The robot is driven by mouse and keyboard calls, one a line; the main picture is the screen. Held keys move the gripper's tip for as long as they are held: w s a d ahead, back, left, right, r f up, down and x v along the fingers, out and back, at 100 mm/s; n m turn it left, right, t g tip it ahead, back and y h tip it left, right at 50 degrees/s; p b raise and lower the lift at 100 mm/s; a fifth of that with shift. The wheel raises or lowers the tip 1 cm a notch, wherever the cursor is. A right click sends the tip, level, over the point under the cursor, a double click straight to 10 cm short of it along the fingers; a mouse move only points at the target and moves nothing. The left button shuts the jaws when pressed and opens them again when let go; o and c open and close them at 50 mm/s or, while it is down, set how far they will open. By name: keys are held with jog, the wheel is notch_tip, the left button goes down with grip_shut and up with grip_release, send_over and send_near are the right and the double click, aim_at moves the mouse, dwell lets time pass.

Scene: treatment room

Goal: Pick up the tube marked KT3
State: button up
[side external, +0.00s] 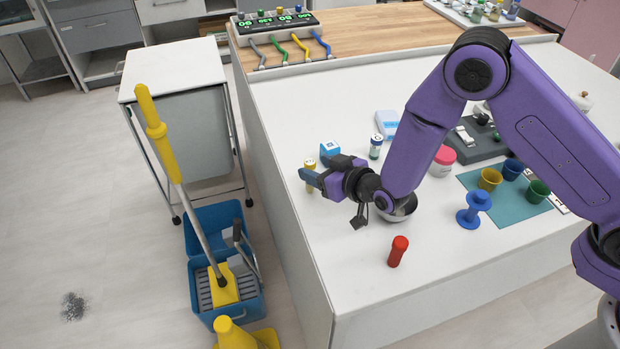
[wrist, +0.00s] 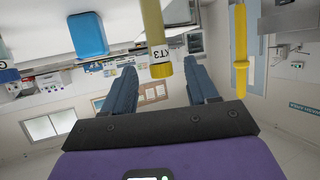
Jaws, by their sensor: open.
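In the side view the yellow-capped tube (side external: 310,163) stands near the table's left edge, partly hidden by a blue finger. My gripper (side external: 324,169) is open, level and low over the table, its fingers pointing left at the tube. Both blue fingers of my gripper (wrist: 161,72) show in the wrist view, with a gap on each side of the tube.
A blue cube (side external: 329,149) stands just behind my gripper; it also shows in the wrist view (wrist: 87,34). Another capped tube (side external: 376,147) stands beyond. A metal bowl (side external: 401,211) sits under my wrist.

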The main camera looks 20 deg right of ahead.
aim_at(305, 164)
jog(key=shift+x, duration=2.65)
jog(key=c, duration=1)
